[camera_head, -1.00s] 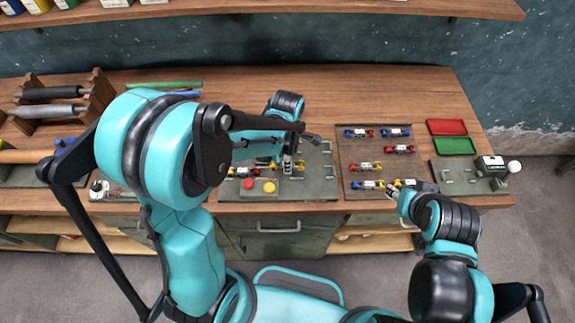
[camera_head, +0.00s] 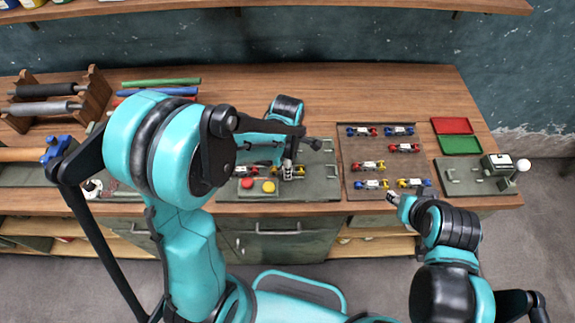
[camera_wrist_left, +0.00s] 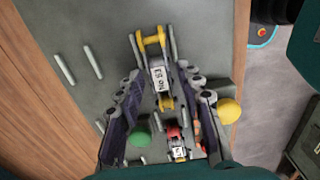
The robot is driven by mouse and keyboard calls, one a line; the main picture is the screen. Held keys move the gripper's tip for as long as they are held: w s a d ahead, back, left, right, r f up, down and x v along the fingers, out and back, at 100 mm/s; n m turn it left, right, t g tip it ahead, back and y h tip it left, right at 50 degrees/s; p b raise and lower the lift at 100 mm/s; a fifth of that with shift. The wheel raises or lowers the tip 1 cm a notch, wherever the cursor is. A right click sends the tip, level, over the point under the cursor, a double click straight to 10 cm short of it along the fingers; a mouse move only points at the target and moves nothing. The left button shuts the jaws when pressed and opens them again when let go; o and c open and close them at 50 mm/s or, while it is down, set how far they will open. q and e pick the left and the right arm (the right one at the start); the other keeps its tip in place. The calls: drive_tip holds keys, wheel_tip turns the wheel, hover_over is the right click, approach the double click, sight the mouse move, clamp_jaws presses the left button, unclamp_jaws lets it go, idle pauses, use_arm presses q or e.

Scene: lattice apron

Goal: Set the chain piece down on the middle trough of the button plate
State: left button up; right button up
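The yellow chain piece (camera_wrist_left: 163,78) with a white "No 53" label lies between two pegs of the middle trough on the grey button plate (camera_wrist_left: 75,95) in the left wrist view. Its yellow part also shows beside my left gripper in the head view (camera_head: 299,171). My left gripper (camera_wrist_left: 165,85) has its fingers spread on both sides of the piece, with gaps visible. In the head view my left gripper (camera_head: 288,173) is over the plate, partly hidden by my arm. My right gripper (camera_head: 392,197) is at the dark tray's front edge; its fingers are too small to judge.
A red piece (camera_wrist_left: 176,145) lies in another trough; one pair of pegs (camera_wrist_left: 82,62) is empty. A yellow button (camera_wrist_left: 229,110) and green button (camera_wrist_left: 140,133) stand up nearby. A dark tray (camera_head: 358,150) holds several chain pieces. Red (camera_head: 452,125) and green (camera_head: 460,145) trays lie at right.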

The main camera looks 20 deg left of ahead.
idle(0.3)
use_arm(q)
wheel_tip(320, 180, up, 12)
drive_tip(key=s+a+f+m+t+b, duration=0.1)
drive_tip(key=s+m+t+b, duration=0.1)
drive_tip(key=m, duration=0.5)
drive_tip(key=s+a+f+m+t+b, duration=0.1)
drive_tip(key=s+a+m+t+b, duration=0.1)
drive_tip(key=s+m, duration=0.3)
drive_tip(key=s+a+f+m+t+b, duration=0.1)
drive_tip(key=s+m+t+b, duration=0.1)
drive_tip(key=m, duration=0.7)
drive_tip(key=shift+s+a+f+t, duration=0.35)
drive_tip(key=shift+s+t, duration=0.25)
drive_tip(key=shift+s, duration=0.05)
